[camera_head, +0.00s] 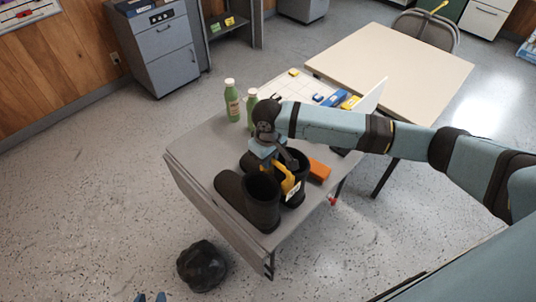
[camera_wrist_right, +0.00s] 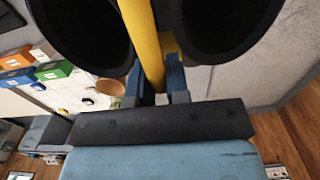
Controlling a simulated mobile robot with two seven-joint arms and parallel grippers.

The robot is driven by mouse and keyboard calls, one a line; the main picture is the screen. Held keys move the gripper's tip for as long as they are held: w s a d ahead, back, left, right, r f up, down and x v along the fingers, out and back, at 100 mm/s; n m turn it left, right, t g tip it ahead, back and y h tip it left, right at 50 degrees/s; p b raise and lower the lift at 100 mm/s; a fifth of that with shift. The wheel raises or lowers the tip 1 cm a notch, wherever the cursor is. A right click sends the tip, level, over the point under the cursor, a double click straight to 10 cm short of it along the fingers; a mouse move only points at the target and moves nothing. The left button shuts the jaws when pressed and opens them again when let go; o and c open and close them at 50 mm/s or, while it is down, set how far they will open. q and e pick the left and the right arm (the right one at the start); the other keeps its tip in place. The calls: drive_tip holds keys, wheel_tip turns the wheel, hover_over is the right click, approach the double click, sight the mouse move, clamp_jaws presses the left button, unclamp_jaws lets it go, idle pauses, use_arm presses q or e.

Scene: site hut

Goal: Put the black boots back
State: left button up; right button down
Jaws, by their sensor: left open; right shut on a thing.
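The pair of black boots stands upright on the grey table (camera_head: 195,157), the nearer boot (camera_head: 262,205) in front of the other boot (camera_head: 294,165). A yellow strip (camera_head: 288,181) runs between them. My right gripper (camera_head: 272,150) reaches down over the boots and is shut on the yellow strip. In the right wrist view the strip (camera_wrist_right: 145,45) passes between the fingers (camera_wrist_right: 156,85), with the dark boot openings on either side. I cannot tell if the soles bear on the table. Two blue fingertips of my left gripper (camera_head: 150,297) show at the bottom edge, apart and empty.
Green bottles (camera_head: 232,100) stand at the table's back edge. An orange block (camera_head: 319,171) lies right of the boots. A dark rounded object (camera_head: 201,266) lies on the floor in front. A beige table (camera_head: 390,65) stands behind. The floor at left is clear.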

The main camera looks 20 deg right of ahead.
drive_tip(key=shift+r, duration=0.1)
drive_tip(key=c, duration=1.5)
unclamp_jaws()
drive_tip(key=shift+f, duration=0.2)
drive_tip(key=o, duration=0.4)
drive_tip(key=shift+r, duration=0.15)
